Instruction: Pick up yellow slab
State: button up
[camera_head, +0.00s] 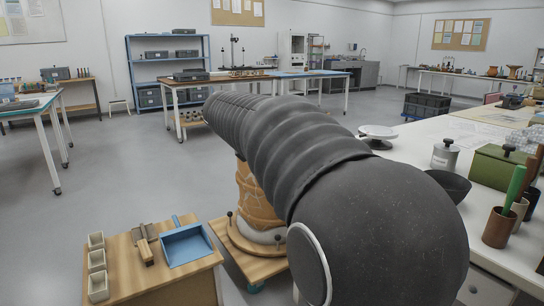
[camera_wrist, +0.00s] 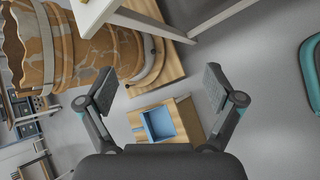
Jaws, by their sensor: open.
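I cannot pick out the yellow slab for certain in either view. A small yellow patch (camera_wrist: 84,1) shows at the top edge of the wrist view, on a white table corner, too cut off to identify. My gripper (camera_wrist: 160,88) is open in the wrist view, its two fingers wide apart with nothing between them. In the head view my dark arm hides the gripper. A large orange-brown patterned pot (camera_wrist: 122,52) stands on a wooden board (camera_wrist: 172,70), left of and beyond the fingers. It also shows partly behind my arm in the head view (camera_head: 246,190).
A wooden stand (camera_head: 130,270) holds a blue dustpan (camera_head: 186,244), a brush (camera_head: 145,250) and several small pale boxes (camera_head: 97,262). At right, a white table (camera_head: 420,150) carries a scale (camera_head: 378,132), a dark bowl (camera_head: 450,184) and brown cups (camera_head: 498,228). Grey floor is clear at left.

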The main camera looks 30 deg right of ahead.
jog(key=w+d+n+g+h+b, duration=0.2)
jog(key=w+d+n+h, duration=0.35)
jog(key=w+d, duration=0.7)
jog(key=shift+n, duration=0.35)
jog(key=x, duration=0.4)
jog(key=b+x, duration=0.1)
jog(key=x, duration=0.3)
jog(key=w+b+x, duration=0.1)
jog(key=x, duration=0.3)
jog(key=shift+w+d+f, duration=0.15)
jog(key=shift+d+f, duration=0.1)
jog(key=shift+f, duration=0.15)
jog(key=c, duration=1.3)
